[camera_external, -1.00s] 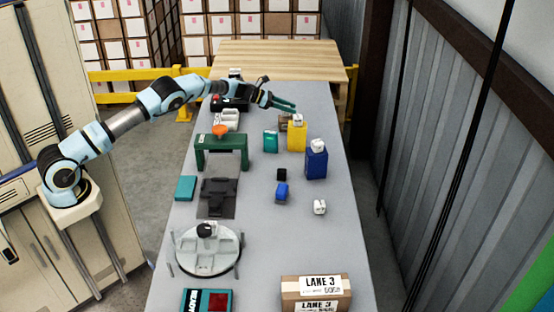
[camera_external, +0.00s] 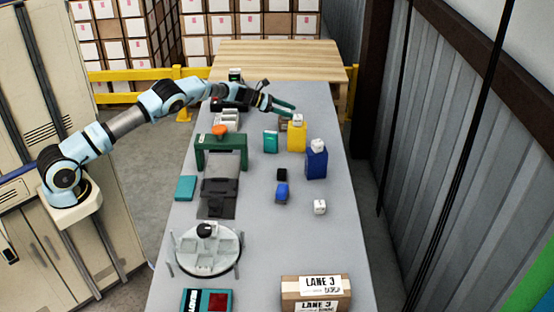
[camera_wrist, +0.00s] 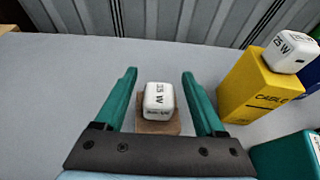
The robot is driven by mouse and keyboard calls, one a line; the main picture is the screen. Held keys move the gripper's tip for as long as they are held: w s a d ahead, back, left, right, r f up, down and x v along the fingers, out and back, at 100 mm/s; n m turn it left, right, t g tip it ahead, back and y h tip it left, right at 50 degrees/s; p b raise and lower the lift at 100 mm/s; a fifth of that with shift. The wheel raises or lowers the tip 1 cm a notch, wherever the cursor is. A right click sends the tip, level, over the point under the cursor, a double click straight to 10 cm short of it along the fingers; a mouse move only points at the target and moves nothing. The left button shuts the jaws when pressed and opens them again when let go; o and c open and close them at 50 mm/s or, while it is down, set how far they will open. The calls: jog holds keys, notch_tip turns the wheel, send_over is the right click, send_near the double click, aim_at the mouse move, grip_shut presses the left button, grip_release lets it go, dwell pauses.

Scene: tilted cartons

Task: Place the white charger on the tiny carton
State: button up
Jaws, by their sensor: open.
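A white charger (camera_wrist: 158,100) with dark lettering is between the fingers of my gripper (camera_wrist: 159,84) in the wrist view. It appears to rest on the top of a tiny brown carton (camera_wrist: 143,126), which shows around and below it. The green fingers are open, with a gap on both sides of the charger. In the external view my gripper (camera_external: 284,106) is over the far part of the table, just above the brown carton (camera_external: 284,125). The carton is partly hidden there by the yellow carton, and I cannot make out this charger.
A yellow carton (camera_wrist: 256,90) bearing another white charger (camera_wrist: 291,51) stands close on the right in the wrist view. A teal box (camera_external: 270,142) and a blue carton (camera_external: 316,164) with a white item on top are nearby. A white cube (camera_external: 320,207) lies on the table.

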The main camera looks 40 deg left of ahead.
jog(key=shift+r, duration=0.15)
jog(key=b+v, duration=0.3)
jog(key=v, duration=0.9)
